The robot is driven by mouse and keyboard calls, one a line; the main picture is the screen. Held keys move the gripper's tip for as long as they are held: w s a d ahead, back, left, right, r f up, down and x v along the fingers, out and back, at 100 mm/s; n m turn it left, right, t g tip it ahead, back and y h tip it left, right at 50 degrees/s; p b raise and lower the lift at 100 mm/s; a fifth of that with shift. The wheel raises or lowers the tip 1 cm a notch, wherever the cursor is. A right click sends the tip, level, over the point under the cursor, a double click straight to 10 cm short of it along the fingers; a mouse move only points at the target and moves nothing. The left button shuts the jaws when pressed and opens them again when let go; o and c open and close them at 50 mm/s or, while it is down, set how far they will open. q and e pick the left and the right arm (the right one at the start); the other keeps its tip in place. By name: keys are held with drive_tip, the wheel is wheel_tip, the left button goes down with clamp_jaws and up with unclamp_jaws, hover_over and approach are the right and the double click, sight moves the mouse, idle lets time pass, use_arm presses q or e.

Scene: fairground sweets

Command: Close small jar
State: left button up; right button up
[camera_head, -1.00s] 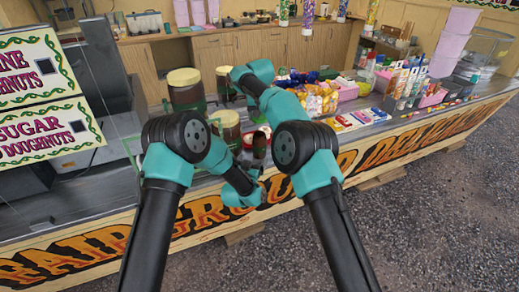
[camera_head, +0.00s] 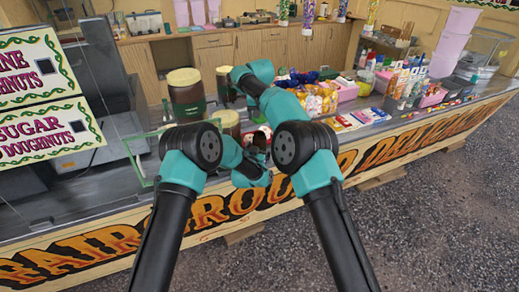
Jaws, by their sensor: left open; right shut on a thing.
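A jar with a cream lid (camera_head: 228,118) stands on the counter, partly hidden behind my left arm. A larger dark jar with a cream lid (camera_head: 186,93) stands behind it to the left, and another dark jar (camera_head: 223,84) is further back. I cannot tell which is the small jar. My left gripper (camera_head: 261,150) is low at the counter's front, beside a red and white round thing (camera_head: 264,132). It is open. My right gripper (camera_head: 257,113) is above and behind it, mostly hidden by its own arm. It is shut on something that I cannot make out.
Bagged sweets (camera_head: 318,98), boxes (camera_head: 372,115) and bottles (camera_head: 405,80) crowd the counter to the right. A clear green-edged glass panel (camera_head: 138,160) stands at the left. The counter's front edge is close to my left gripper.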

sight(260, 134)
use_arm(q)
drive_tip(key=c, duration=1.3)
drive_tip(key=shift+c, duration=0.2)
use_arm(e)
drive_tip(key=shift+f, duration=2.55)
drive_tip(key=shift+f, duration=0.1)
drive_tip(key=shift+f, duration=0.8)
drive_tip(key=shift+f, duration=0.5)
use_arm(q)
clamp_jaws()
use_arm(e)
drive_tip(key=o, duration=0.5)
drive_tip(key=shift+c, duration=0.2)
drive_tip(key=o, duration=0.4)
